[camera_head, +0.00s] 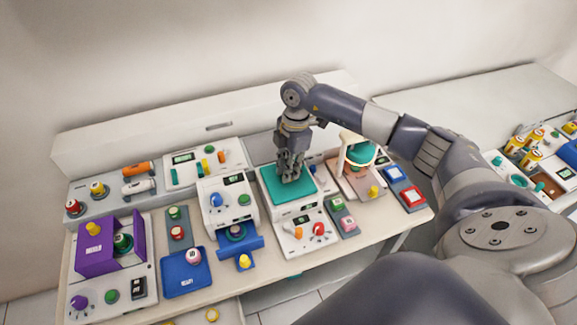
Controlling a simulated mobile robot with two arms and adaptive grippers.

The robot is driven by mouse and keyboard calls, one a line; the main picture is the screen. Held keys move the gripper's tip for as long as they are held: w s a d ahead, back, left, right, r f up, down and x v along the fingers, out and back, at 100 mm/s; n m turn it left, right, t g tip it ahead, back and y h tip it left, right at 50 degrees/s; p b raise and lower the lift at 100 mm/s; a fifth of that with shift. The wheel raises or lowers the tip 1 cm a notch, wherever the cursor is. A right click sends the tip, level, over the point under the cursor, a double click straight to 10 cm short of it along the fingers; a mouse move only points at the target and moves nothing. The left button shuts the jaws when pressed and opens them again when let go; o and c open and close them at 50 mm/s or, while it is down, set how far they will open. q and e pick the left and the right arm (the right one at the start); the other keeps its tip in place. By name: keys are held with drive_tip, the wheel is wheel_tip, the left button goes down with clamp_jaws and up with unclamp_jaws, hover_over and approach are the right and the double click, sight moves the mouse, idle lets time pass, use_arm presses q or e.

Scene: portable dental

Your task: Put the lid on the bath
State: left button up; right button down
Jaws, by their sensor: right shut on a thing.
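The lid (274,197) is a flat teal square plate. It is over the top of the white bath unit (289,214), near the middle of the bench, and hides the bath's opening. I cannot tell whether it rests fully on the rim or is slightly above it. My right gripper (291,178) points down at the middle of the lid and is shut on it, probably by a handle that the fingers hide. My left gripper is not in view.
A white unit with a blue knob (216,200) and a blue tray (240,245) stand left of the bath. A stand with a teal bowl (361,155) is close on the right. A purple box (95,258) is at far left. The bench is crowded.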

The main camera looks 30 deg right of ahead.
drive_tip(key=shift+f, duration=0.1)
idle(0.7)
drive_tip(key=c, duration=1.4)
unclamp_jaws()
drive_tip(key=r, duration=0.4)
drive_tip(key=d+r, duration=0.1)
drive_tip(key=r, duration=0.7)
drive_tip(key=shift+s+d, duration=0.1)
drive_tip(key=shift+d, duration=0.1)
